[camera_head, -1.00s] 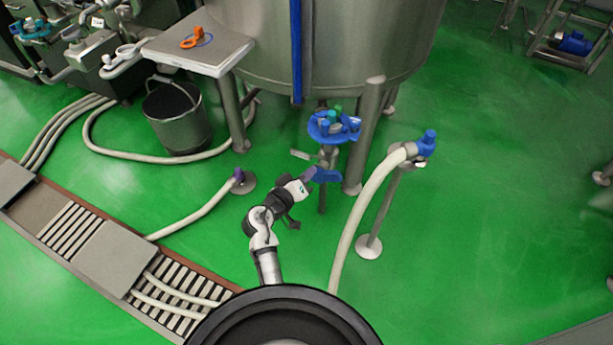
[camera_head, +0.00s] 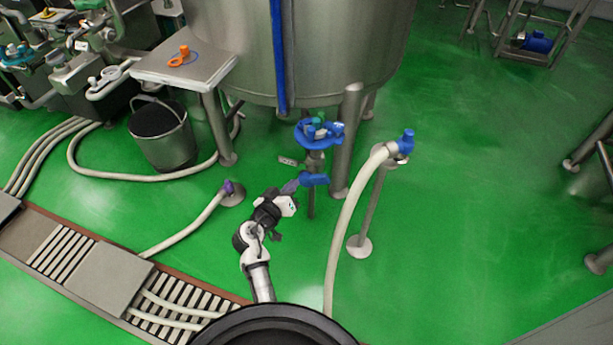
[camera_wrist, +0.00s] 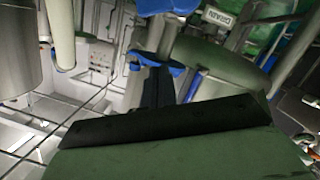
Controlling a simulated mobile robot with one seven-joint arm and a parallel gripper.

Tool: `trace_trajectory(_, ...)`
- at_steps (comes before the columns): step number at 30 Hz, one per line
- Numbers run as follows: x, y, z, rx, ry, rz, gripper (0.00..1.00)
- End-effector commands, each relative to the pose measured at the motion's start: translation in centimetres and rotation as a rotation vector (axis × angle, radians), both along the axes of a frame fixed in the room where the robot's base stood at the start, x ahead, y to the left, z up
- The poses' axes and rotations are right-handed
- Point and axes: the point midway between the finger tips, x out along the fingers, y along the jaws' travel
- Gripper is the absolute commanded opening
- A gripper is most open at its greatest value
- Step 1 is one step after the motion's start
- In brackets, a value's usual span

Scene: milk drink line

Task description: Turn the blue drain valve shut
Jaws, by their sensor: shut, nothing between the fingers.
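The blue drain valve handle (camera_head: 314,179) sits on the thin vertical pipe under the large tank. In the wrist view the blue handle (camera_wrist: 158,60) shows at upper middle, near a tag reading DRAIN (camera_wrist: 222,17). My gripper (camera_head: 291,187) is at the left side of the handle, its fingers pointing toward it. In the wrist view my dark gripper fingers (camera_wrist: 158,88) are shut and end close to the handle. I cannot tell whether they touch it. My wrist hides part of the view below the handle.
A pale hose with a blue end (camera_head: 403,143) stands on a post to the right. A metal bucket (camera_head: 162,135), a side table (camera_head: 205,70) and a purple-capped hose (camera_head: 230,187) are left.

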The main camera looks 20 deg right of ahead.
Motion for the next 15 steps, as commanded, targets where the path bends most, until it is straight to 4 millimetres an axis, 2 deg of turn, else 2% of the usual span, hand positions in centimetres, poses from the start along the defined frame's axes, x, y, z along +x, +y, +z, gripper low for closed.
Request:
trace_trajectory(5, 1.3, -1.2, -0.3, 0.011, -0.008, -0.003, 0.00)
trace_trajectory(15, 6.4, -6.1, -1.8, 0.010, -0.007, -0.004, 0.00)
